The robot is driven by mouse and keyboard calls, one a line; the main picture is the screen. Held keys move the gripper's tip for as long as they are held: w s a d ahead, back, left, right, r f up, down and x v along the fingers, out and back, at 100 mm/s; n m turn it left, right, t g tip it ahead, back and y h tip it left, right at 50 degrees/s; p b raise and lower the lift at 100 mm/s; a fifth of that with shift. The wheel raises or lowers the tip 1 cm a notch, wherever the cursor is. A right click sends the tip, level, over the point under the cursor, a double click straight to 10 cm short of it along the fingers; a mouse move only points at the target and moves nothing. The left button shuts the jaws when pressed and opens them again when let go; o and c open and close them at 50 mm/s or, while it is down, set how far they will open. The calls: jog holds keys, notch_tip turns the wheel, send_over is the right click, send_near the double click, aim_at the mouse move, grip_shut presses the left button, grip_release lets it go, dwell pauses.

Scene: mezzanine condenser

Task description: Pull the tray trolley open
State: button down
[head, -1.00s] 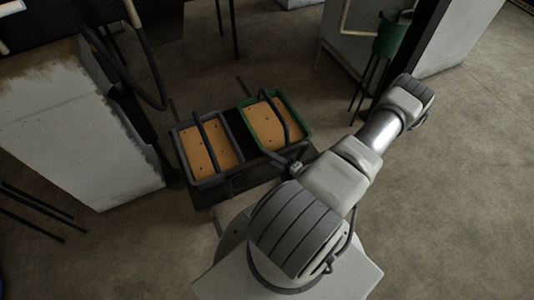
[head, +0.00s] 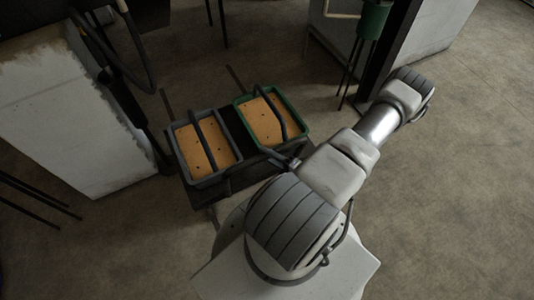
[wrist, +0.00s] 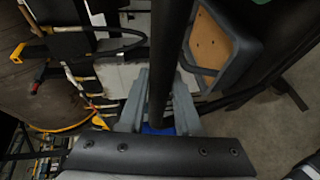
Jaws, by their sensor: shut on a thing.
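The tray trolley (head: 228,184) is a low dark base in front of my body in the head view. It carries a grey-rimmed tray (head: 180,153) and a green-rimmed tray (head: 239,107), both with orange-brown insides and dark arched handles. In the wrist view, my gripper (wrist: 158,102) has its two grey fingers shut on a thick black bar (wrist: 172,45), which looks like the trolley's handle. A grey tray rim (wrist: 235,50) shows just right of the bar. In the head view I cannot make out the fingers; my arm covers that area.
A stained white cabinet (head: 70,120) stands left of the trolley. A green bucket (head: 373,20) and a dark post (head: 392,45) stand at the upper right. Thin dark legs (head: 40,200) stick out at lower left. The floor at right (head: 460,170) is clear.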

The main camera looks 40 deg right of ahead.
jog(key=shift+s+d, duration=0.1)
jog(key=shift+s, duration=0.05)
jog(key=c, duration=0.6)
grip_release()
jog(key=v, duration=1.7)
jog(key=shift+s+p, duration=0.2)
jog(key=shift+p, duration=0.2)
